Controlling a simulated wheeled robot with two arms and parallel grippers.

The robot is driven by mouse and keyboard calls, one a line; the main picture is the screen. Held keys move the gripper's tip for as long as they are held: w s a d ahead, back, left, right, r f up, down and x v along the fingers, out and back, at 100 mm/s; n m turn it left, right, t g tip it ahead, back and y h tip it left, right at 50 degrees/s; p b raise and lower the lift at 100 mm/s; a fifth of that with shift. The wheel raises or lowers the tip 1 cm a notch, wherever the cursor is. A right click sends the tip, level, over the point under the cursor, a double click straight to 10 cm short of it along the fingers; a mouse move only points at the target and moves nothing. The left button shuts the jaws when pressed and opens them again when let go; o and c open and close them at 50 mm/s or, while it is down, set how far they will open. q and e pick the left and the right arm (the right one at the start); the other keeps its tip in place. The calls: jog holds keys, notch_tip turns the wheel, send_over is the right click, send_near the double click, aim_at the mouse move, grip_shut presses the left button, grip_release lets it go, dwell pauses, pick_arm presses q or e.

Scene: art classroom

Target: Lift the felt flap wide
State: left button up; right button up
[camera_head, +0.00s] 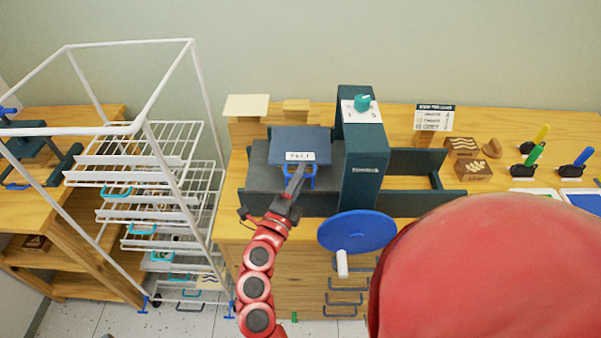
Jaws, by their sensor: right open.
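The felt flap (300,138) is a dark blue panel with a white label at its front edge. It lies on the left part of a dark press bed (266,172). A bright blue handle (313,181) hangs at its front edge below the label. My right gripper (299,172) is open, with its fingertips at the handle and just below the label. Whether they touch the handle I cannot tell. The gripper covers part of the handle. My left gripper is not in view.
A dark upright housing with a teal knob (363,101) stands right of the flap. A blue handwheel (350,231) juts out in front. A white wire drying rack (150,150) stands at left. Stamp blocks (472,171) and colored-handled tools (531,157) lie at right.

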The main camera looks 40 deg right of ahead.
grip_shut()
dwell(1.5)
